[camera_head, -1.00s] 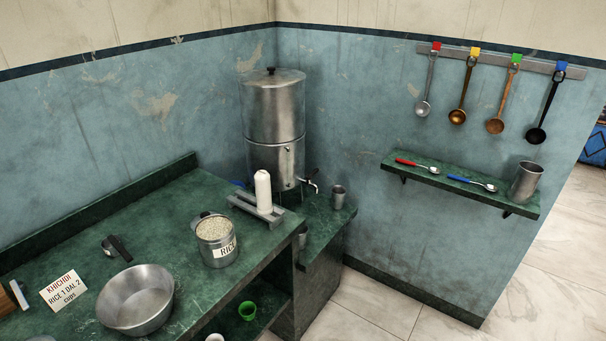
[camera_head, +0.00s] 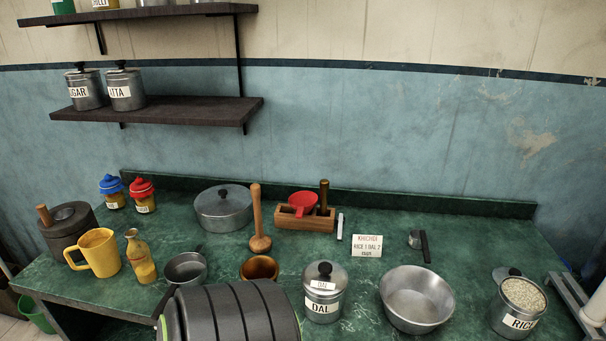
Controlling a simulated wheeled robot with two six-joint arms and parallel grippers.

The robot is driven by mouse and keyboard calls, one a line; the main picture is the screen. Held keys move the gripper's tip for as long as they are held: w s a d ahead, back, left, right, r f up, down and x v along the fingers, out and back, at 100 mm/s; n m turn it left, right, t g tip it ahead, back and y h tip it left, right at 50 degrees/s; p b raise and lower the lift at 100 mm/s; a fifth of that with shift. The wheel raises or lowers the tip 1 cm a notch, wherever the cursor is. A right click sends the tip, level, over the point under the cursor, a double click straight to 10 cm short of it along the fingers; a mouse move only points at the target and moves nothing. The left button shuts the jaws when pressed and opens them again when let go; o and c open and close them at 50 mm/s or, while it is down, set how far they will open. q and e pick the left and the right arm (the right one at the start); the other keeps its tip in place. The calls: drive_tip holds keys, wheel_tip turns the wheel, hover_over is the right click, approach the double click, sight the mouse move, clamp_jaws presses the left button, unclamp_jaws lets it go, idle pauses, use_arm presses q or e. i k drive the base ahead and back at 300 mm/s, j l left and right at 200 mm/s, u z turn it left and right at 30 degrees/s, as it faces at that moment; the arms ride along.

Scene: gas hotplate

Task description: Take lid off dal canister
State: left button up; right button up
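The dal canister (camera_head: 322,307) is a steel cylinder with a white DAL label, upright near the front of the green counter. Its steel lid (camera_head: 325,272) with a dark round knob sits on top, and a second small white label shows just below the knob. The canister stands just left of a wide steel bowl. Neither of my grippers is in the head view, and nothing touches the canister's lid.
The steel bowl (camera_head: 417,298) is empty. The open rice canister (camera_head: 517,307) stands farther right. A wooden box (camera_head: 304,219) and recipe card (camera_head: 367,246) stand behind. Bare counter (camera_head: 455,270) lies between bowl and rice.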

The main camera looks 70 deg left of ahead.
sight(321, 278)
drive_tip(key=u, duration=2)
